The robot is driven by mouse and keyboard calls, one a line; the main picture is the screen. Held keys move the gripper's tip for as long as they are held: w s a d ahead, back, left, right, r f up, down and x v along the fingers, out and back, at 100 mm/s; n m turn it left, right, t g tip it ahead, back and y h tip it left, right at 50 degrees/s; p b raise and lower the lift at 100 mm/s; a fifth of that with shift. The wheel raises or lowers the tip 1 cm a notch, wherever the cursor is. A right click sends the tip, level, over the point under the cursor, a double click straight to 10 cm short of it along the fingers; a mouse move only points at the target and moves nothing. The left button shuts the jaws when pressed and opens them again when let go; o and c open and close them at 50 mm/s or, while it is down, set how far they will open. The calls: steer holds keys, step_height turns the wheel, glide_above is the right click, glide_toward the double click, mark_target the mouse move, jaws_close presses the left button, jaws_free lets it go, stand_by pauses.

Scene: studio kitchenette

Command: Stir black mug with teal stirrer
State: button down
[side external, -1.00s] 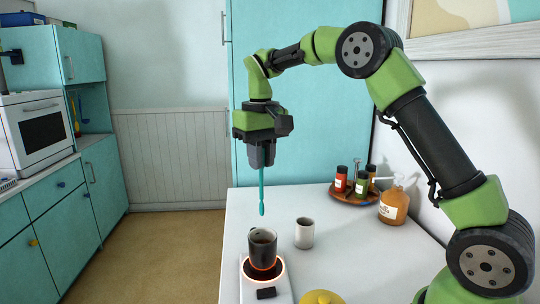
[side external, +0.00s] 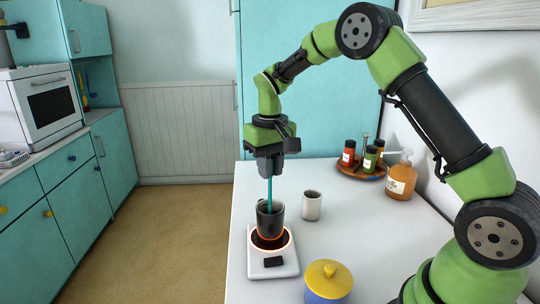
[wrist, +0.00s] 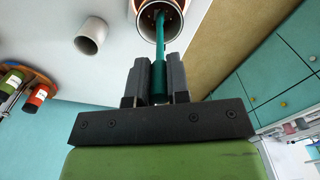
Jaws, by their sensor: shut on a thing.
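The black mug (side external: 270,221) stands upright on a small white hot plate (side external: 273,263) with a glowing orange ring. My gripper (side external: 269,172) is above the mug and shut on the teal stirrer (side external: 269,190). The stirrer points down and its lower end is inside the mug, hidden by the mug wall in the side view. In the wrist view my gripper (wrist: 158,78) holds the teal stirrer (wrist: 159,60), which reaches into the mug's opening (wrist: 175,10). The mug is cut off by the top edge there.
A white cup (side external: 311,206) stands just right of the mug. A yellow-lidded blue pot (side external: 329,283) is at the front. A wooden tray (side external: 350,170) with spice jars and an amber pump bottle (side external: 400,181) are at the back right.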

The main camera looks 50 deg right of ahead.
steer(key=shift+f, duration=2.05)
steer(key=shift+d, duration=0.1)
